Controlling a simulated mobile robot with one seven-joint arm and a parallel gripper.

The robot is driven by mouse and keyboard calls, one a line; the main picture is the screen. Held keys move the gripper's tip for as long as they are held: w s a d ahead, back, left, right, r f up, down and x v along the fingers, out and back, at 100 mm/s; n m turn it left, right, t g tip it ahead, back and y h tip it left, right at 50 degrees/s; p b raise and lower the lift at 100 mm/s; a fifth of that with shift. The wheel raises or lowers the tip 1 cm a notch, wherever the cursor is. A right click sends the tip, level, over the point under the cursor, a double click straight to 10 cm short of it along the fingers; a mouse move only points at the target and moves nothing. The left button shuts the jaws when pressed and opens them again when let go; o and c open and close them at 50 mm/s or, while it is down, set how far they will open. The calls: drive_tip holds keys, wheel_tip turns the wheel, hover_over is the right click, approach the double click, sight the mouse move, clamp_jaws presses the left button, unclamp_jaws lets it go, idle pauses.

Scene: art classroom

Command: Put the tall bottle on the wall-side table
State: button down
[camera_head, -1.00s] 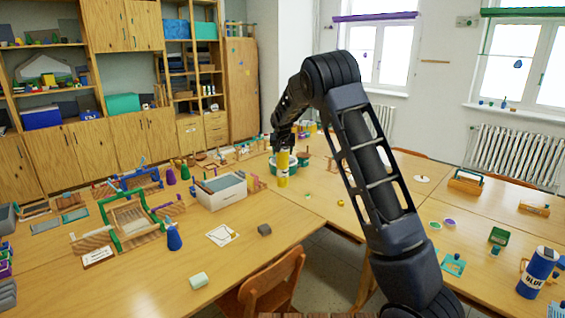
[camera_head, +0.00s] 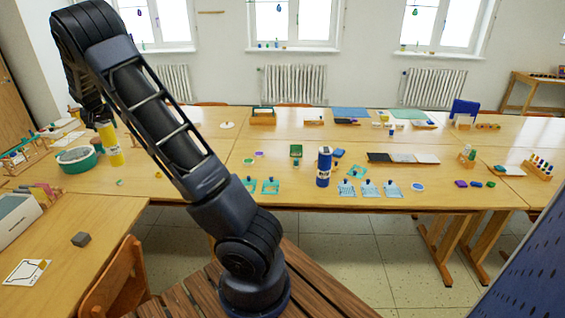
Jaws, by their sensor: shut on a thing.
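My gripper (camera_head: 103,122) is at the left, shut on the top of a tall yellow bottle (camera_head: 110,147) with a pale band. The bottle hangs upright, just right of a green round tub (camera_head: 77,158); I cannot tell whether its base touches the table. A small wooden table (camera_head: 538,77) stands against the wall at the far right, with small items on its top. Long joined wooden tables (camera_head: 285,187) fill the middle, below the windows. The gripper's fingers are dark and partly hidden.
A blue bottle (camera_head: 323,168) stands on the middle table among stamps and cards. A chair (camera_head: 115,280) is at the near left. A dark blue panel (camera_head: 535,250) blocks the lower right. Tiled floor (camera_head: 385,240) is free between the panel and the tables.

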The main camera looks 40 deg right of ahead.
drive_tip(key=s+d+m+g+h, duration=0.1)
drive_tip(key=s+d+m, duration=0.25)
drive_tip(key=d, duration=1.05)
drive_tip(key=s+d+m+g+h, duration=0.1)
drive_tip(key=s+d+m, duration=0.25)
drive_tip(key=d, duration=1.15)
drive_tip(key=s+d+m+g+h, duration=0.15)
drive_tip(key=s+d, duration=0.25)
drive_tip(key=d, duration=1)
drive_tip(key=s+d+m+g+h, duration=0.1)
drive_tip(key=s+d+m+g, duration=0.65)
drive_tip(key=s+d, duration=2.25)
wheel_tip(320, 180, down, 19)
drive_tip(key=m+t, duration=0.2)
drive_tip(key=t, duration=0.1)
drive_tip(key=shift+s+a, duration=0.2)
drive_tip(key=shift+a, duration=0.2)
drive_tip(key=shift+f, duration=0.2)
drive_tip(key=shift+c, duration=1.9)
unclamp_jaws()
